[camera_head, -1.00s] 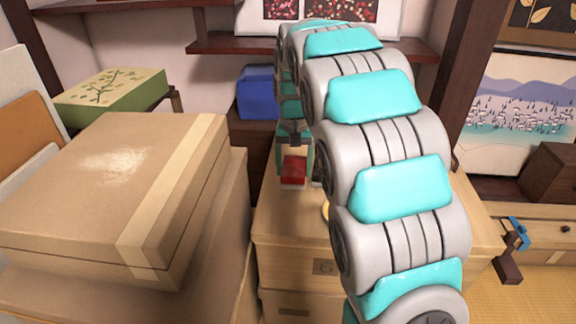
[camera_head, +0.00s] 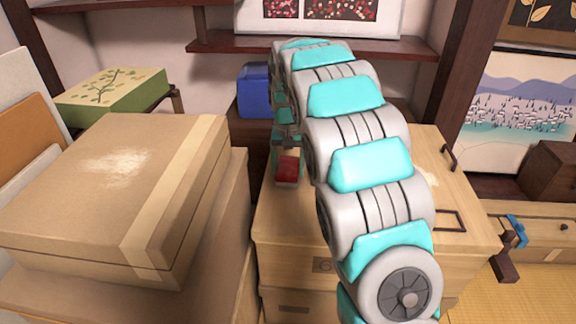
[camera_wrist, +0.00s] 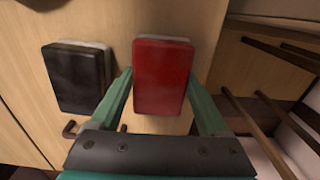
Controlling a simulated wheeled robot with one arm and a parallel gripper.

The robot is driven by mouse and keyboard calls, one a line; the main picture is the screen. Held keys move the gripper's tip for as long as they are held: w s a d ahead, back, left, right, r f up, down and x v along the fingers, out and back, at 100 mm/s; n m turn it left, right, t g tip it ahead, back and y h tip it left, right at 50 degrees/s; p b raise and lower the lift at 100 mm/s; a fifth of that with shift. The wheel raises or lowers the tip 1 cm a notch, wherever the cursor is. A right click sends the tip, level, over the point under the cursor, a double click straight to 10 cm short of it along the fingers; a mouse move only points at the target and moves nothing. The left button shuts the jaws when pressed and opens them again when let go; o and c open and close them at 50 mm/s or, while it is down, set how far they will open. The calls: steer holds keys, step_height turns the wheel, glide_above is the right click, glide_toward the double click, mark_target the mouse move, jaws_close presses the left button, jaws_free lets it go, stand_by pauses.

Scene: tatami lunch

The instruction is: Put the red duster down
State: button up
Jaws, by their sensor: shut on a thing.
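The red duster (camera_head: 288,170) is a red block with a pale edge, over the far left part of the light wooden chest top (camera_head: 440,180). In the wrist view the red duster (camera_wrist: 162,75) sits between the two green fingers of my gripper (camera_wrist: 160,84), which is shut on it. I cannot tell whether its underside touches the wood. My gripper (camera_head: 288,150) is partly hidden behind my arm in the head view. A black duster (camera_wrist: 78,78) lies on the wood to the left of the red one, apart from it.
Cardboard boxes (camera_head: 100,190) stand close on the left. A blue box (camera_head: 254,92) stands behind the chest. A dark wall shelf (camera_head: 310,46) is at the back. Dark bars (camera_wrist: 258,105) show right of my gripper. The chest's right side has bare room, with a dark handle (camera_head: 450,158).

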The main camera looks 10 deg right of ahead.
mark_target(288, 165)
steer(key=shift+f, duration=0.1)
steer(key=o, duration=1.4)
step_height(288, 165, up, 12)
steer(key=shift+b, duration=0.45)
steer(key=shift+s, duration=0.1)
